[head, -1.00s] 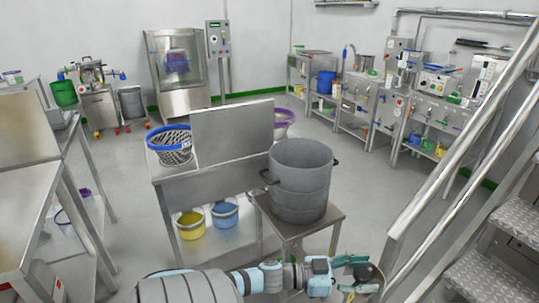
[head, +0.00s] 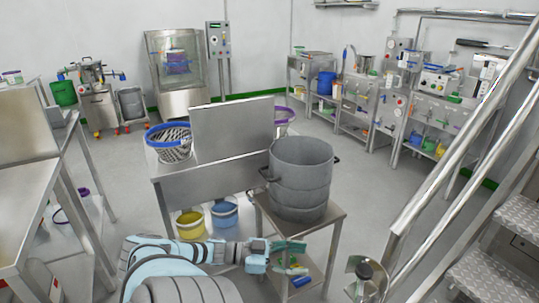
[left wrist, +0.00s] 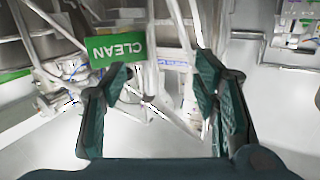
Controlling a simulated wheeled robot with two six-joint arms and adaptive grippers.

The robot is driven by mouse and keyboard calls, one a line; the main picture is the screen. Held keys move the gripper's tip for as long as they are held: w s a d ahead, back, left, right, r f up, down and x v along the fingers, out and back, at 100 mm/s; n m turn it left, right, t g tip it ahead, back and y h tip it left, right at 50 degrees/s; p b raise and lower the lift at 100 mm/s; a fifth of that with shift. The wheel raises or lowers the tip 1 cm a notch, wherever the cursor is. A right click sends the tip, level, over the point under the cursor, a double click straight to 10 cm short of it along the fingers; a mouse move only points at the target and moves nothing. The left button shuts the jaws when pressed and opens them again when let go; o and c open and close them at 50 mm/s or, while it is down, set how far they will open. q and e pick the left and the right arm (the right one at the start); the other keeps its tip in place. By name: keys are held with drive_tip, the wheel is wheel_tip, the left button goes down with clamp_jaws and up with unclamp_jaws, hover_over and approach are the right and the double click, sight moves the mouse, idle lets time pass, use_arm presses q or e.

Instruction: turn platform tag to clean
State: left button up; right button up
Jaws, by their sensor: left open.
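The green tag (left wrist: 116,48) with the white word CLEAN shows in the left wrist view, its lettering upside down in that picture. It lies just beyond the left-hand finger of my left gripper (left wrist: 163,76); I cannot tell whether they touch. The two teal fingers are spread apart with nothing seen held between them. In the head view my left gripper (head: 290,252) is at the bottom centre, in front of the small steel stand. I cannot make out the tag in the head view. My right gripper is not in view.
A large grey pot (head: 300,180) stands on the small steel stand (head: 262,222). Stair rails (head: 455,145) and steps (head: 500,235) are at the right. A round metal piece with a dark knob (head: 364,272) is at the bottom.

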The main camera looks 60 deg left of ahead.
use_arm(q)
drive_tip(key=s+a+f+n+g+y+p, duration=0.1)
drive_tip(key=s+f+n+y, duration=0.1)
drive_tip(key=f, duration=0.6)
drive_tip(key=s+a+f+n+g+y+p, duration=0.1)
drive_tip(key=s+a+f+n+g+y, duration=0.1)
drive_tip(key=f+y, duration=0.5)
wheel_tip(320, 180, down, 2)
drive_tip(key=s+n, duration=0.1)
drive_tip(key=s, duration=0.1)
drive_tip(key=shift+s+a+p, duration=0.2)
drive_tip(key=shift+s+p, duration=0.1)
